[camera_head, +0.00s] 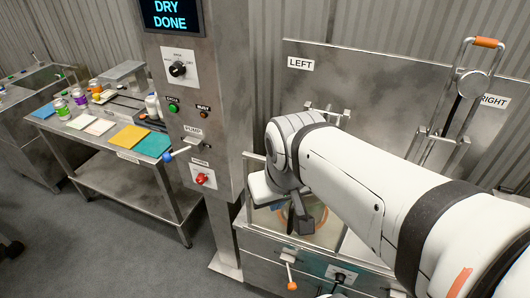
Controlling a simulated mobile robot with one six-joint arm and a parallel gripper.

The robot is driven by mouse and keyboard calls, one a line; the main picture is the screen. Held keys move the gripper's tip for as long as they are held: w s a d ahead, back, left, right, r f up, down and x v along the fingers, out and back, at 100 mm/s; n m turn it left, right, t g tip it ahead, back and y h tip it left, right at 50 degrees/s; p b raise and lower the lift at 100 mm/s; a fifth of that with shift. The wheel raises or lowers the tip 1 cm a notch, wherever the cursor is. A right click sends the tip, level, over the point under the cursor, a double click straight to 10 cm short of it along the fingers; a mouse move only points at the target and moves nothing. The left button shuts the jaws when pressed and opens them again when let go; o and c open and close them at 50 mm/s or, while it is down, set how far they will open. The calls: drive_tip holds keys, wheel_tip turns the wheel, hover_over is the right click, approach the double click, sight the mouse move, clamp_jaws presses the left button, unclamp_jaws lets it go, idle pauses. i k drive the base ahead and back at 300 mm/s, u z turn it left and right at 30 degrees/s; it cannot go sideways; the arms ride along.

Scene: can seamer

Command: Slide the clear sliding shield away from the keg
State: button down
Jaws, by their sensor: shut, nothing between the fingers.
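My gripper (301,222) points down in front of the clear sliding shield (262,216) at the lower middle of the head view. It is shut and empty. My arm covers much of the shield; a pale frame edge shows on its left and part of its lower edge shows below. Whether my gripper touches the shield I cannot tell. A round orange-rimmed shape shows behind the gripper, seemingly through the clear panel; the keg itself is mostly hidden and I cannot make it out surely.
A steel control column (205,110) with a screen reading "DRY DONE", knobs and a red button stands left of the shield. An orange-tipped lever (289,272) and a black knob (340,277) sit below. An orange-handled lever (486,43) rises at right. A steel table (130,172) stands left.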

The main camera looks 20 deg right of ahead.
sight(329, 237)
drive_tip(key=u, duration=0.4)
drive_tip(key=k, duration=0.65)
drive_tip(key=u, duration=0.45)
